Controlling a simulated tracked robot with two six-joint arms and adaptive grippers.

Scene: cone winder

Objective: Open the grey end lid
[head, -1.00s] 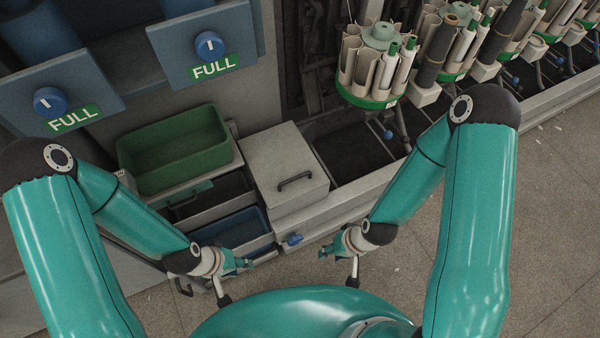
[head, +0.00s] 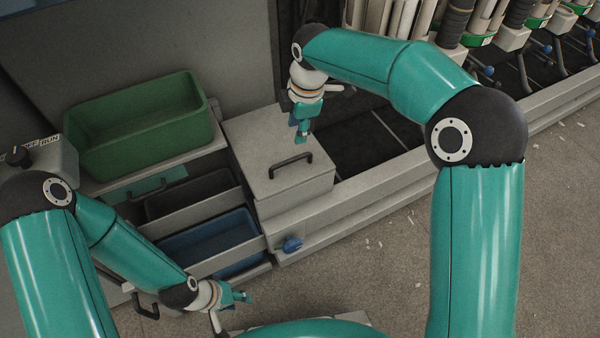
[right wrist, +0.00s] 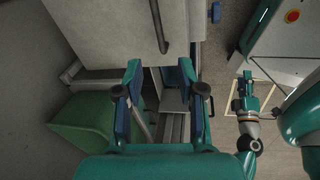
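The grey end lid (head: 255,150) is the flat top of a grey box in the middle of the head view, and it lies closed. Its dark bar handle (head: 291,165) sits near the front edge; the handle also shows at the top of the right wrist view (right wrist: 160,28). My right gripper (head: 301,138) is above the lid, just behind the handle in the head view, pointing down. Its fingers are apart with nothing between them in the right wrist view (right wrist: 158,78). My left gripper (head: 246,296) is low in front of the drawers, away from the lid; its finger opening is unclear.
A green bin (head: 140,125) stands left of the lid. Below it are a dark drawer (head: 195,200) and a blue drawer (head: 210,240). A blue knob (head: 291,244) sticks out at the front. Spindles with cones stand at the back right.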

